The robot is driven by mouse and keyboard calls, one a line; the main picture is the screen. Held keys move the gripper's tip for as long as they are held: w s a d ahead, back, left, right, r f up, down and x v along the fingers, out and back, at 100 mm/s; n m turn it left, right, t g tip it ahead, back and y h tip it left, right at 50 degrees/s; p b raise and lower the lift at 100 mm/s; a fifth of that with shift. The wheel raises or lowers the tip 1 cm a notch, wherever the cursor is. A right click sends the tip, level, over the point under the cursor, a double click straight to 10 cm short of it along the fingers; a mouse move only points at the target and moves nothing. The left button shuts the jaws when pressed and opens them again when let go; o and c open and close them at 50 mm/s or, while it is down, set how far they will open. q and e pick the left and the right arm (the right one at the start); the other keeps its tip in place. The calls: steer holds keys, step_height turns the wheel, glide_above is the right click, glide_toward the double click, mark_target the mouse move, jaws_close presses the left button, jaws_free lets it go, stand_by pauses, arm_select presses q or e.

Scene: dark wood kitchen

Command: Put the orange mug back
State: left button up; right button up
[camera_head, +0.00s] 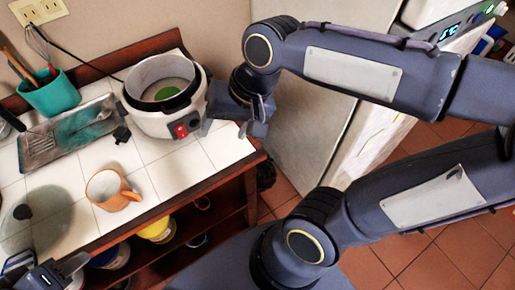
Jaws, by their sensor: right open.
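The orange mug (117,202) stands upright on the white tiled counter (160,177), near its front edge. Its pale inside shows from above and its handle points to the right. My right gripper (226,128) is open at the counter's right end, just right of the white cooker and well away from the mug. My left gripper (62,271) is at the bottom left corner, in front of and below the mug in the picture, apart from it. It is partly cut off by the frame, so its jaw opening is unclear.
An open white cooker (160,122) with something green inside stands behind the mug. A metal tray (40,152), a teal utensil holder (52,96) and a clear lid (50,207) are at the left. Shelves below hold a yellow container (157,230). A fridge (310,120) stands right.

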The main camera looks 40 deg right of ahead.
steer(key=s+d+f+n+t, duration=0.2)
steer(key=s+d+f+n, duration=0.1)
steer(key=s, duration=0.3)
steer(key=shift+s+d+f+t, duration=0.4)
steer(key=shift+d+f, duration=0.35)
steer(key=shift+d, duration=0.05)
